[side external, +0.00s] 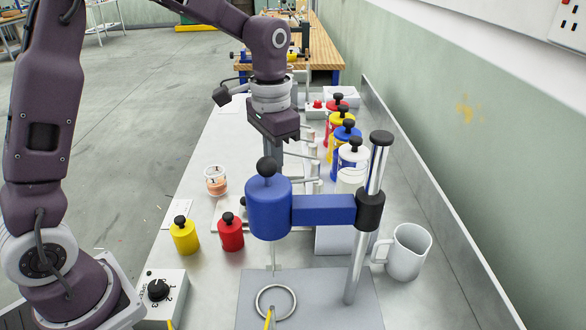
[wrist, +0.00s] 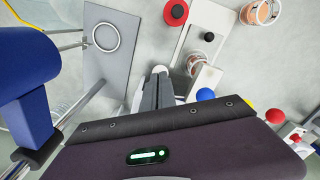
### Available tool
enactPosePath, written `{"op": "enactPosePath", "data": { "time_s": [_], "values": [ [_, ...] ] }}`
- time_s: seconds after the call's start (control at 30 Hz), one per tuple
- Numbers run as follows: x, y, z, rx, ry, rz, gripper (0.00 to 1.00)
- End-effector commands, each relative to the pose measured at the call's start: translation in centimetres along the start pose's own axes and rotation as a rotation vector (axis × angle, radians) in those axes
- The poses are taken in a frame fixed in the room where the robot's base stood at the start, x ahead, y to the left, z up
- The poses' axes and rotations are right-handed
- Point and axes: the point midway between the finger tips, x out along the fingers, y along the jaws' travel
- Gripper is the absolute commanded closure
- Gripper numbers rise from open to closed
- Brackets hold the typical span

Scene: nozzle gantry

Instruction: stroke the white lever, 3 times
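The white bottle (side external: 352,165) with a black knob is the nearest of a row of coloured bottles in the side external view. Its lever is mostly hidden there behind the blue head. In the wrist view a small white piece (wrist: 180,101), seemingly the white lever's end, shows just right of my fingers; the rest is covered. My gripper (wrist: 155,92) points down with its two grey fingers close together and nothing visible between them. In the side external view my gripper (side external: 283,146) is behind the blue head, its tips hidden. I cannot tell whether it touches the lever.
A blue head (side external: 268,208) on a steel post (side external: 370,210) stands close in front of my gripper. A mug (side external: 404,252) is at the right. A yellow bottle (side external: 185,236), a red bottle (side external: 231,233) and a glass cup (side external: 216,181) stand at the left. A wall closes the right side.

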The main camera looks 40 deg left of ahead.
Motion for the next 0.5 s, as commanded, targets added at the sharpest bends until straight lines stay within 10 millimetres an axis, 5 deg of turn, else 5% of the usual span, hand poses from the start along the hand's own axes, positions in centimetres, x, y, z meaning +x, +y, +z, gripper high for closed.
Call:
{"op": "enactPosePath", "data": {
  "time_s": [0.3,0.5],
  "values": [
    [0.5,0.0,0.0,0.000,-0.002,0.000,1.00],
    [-2.2,0.0,-0.1,0.000,0.003,-0.002,1.00]
  ]
}}
